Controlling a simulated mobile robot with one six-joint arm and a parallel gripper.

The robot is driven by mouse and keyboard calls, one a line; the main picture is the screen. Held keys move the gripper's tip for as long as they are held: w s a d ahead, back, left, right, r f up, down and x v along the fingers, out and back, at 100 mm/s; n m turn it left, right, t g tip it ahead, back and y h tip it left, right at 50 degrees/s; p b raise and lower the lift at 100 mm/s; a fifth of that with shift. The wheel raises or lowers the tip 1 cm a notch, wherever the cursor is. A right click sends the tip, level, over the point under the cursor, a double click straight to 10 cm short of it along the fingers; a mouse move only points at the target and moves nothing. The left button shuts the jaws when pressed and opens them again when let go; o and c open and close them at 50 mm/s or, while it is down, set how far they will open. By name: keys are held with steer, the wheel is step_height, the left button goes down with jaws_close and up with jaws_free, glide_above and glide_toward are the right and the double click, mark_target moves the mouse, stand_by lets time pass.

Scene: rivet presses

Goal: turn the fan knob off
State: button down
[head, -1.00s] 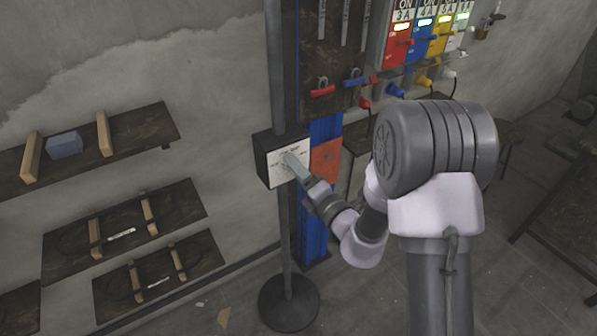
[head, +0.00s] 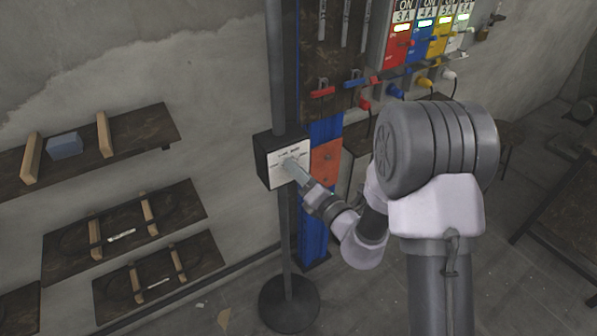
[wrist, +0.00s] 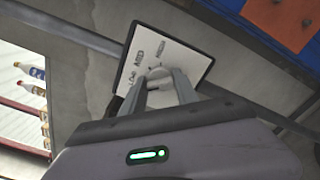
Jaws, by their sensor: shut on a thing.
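The fan control box (head: 268,165) is a dark box with a white labelled face, mounted on a grey upright pole. In the wrist view its white face (wrist: 185,62) shows tilted, with small printed labels. My gripper (head: 291,164) reaches its face from the lower right. In the wrist view both fingers (wrist: 160,76) close in around the middle of the face, where the knob sits. The gripper is shut on the knob, which is mostly hidden by the fingertips. The knob's pointing direction cannot be made out.
The pole stands on a round black base (head: 289,303). Wall shelves (head: 125,228) with wooden blocks are on the left. An orange and blue panel (head: 326,165) stands just right of the box. Coloured switch boxes (head: 398,45) with plugs hang at upper right.

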steer(key=n+b, duration=0.1)
steer(key=n, duration=0.5)
stand_by(0.6)
steer(key=c, duration=0.9)
jaws_free()
steer(key=shift+s+r, duration=0.1)
steer(key=p+v, duration=1)
steer(key=v, duration=0.7)
steer(key=shift+s+d, duration=0.1)
